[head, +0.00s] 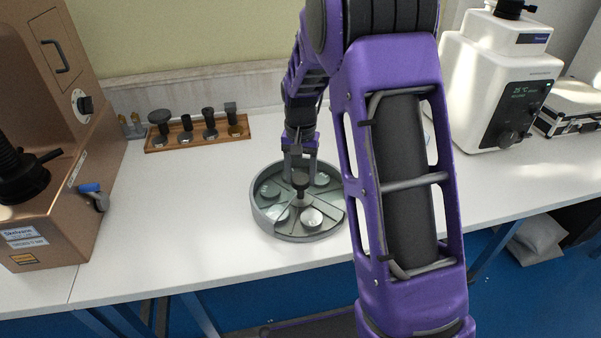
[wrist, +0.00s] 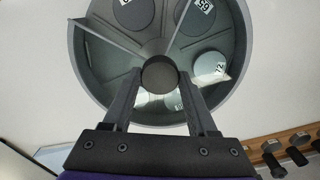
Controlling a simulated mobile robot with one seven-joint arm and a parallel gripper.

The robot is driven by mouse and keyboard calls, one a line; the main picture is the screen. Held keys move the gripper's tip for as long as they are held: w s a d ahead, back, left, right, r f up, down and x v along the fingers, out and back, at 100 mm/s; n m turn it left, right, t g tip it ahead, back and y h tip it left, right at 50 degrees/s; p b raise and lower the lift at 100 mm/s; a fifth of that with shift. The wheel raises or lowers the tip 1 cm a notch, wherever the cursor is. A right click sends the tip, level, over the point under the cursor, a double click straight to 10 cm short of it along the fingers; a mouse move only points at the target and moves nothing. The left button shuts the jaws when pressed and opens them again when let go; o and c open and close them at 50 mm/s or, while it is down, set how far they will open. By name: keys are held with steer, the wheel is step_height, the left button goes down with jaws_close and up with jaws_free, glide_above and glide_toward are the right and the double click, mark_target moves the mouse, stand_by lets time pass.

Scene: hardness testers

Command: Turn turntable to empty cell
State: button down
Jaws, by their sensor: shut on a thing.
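The turntable (head: 257,207) is a round grey tray on the white bench, split by thin dividers into cells, with a dark knob (head: 298,179) at its centre. Several disc-shaped blocks lie in its cells. In the wrist view the turntable (wrist: 78,62) shows dark discs at the top, a small pale disc (wrist: 209,64) at the right, and a pale one partly hidden below the knob (wrist: 160,73). The cell at the left looks bare there. My gripper (wrist: 160,82) points down, its two fingers shut on the knob from either side; it also shows in the head view (head: 300,172).
A wooden rack (head: 197,133) with several dark-handled parts stands behind, to the left. A copper-coloured tester (head: 48,150) is at the left, and a white tester (head: 490,85) with a screen at the right. Clear bench lies left and in front of the turntable.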

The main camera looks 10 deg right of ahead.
mark_target(300, 178)
steer(key=shift+w+r+m, duration=0.1)
steer(key=shift+m, duration=0.5)
stand_by(0.3)
steer(key=shift+c, duration=1)
jaws_free()
step_height(300, 178, up, 17)
steer(key=p, duration=0.2)
steer(key=shift+r+p, duration=0.2)
steer(key=shift+p, duration=0.15)
